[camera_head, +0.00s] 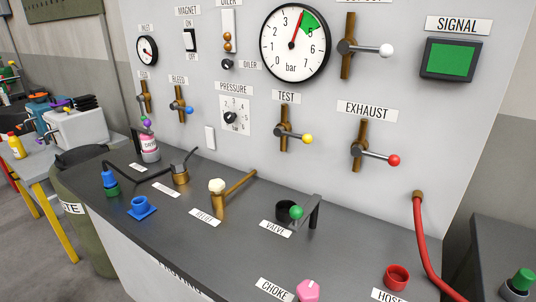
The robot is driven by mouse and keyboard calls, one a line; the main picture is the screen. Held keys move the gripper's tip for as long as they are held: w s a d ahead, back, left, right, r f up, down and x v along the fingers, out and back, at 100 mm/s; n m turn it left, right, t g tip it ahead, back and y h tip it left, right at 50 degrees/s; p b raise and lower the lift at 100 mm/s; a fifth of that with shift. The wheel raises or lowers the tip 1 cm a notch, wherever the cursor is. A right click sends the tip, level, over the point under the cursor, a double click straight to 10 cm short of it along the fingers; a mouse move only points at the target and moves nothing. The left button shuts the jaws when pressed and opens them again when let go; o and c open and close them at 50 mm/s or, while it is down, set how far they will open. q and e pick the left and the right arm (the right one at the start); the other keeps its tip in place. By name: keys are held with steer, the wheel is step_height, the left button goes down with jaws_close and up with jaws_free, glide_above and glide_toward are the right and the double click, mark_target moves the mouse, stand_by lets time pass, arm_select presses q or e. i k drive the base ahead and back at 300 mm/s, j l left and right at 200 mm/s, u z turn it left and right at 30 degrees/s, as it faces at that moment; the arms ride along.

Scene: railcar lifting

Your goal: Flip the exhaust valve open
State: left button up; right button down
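The exhaust valve (360,151) is on the grey wall panel at the right, under the EXHAUST label (368,111). It has a vertical brown pipe and a grey lever with a red knob (394,160). The lever points right and slightly down, across the pipe. Neither of my grippers is in view, and nothing touches the lever.
The test valve (284,132) with a yellow knob is left of it; a white-knobbed valve (348,47) is above. A red hose (418,230) hangs lower right. The dark bench (240,240) below carries a green-knobbed lever (296,211) and a pink knob (308,290).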

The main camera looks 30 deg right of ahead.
mark_target(357, 150)
steer(key=z, duration=1.6)
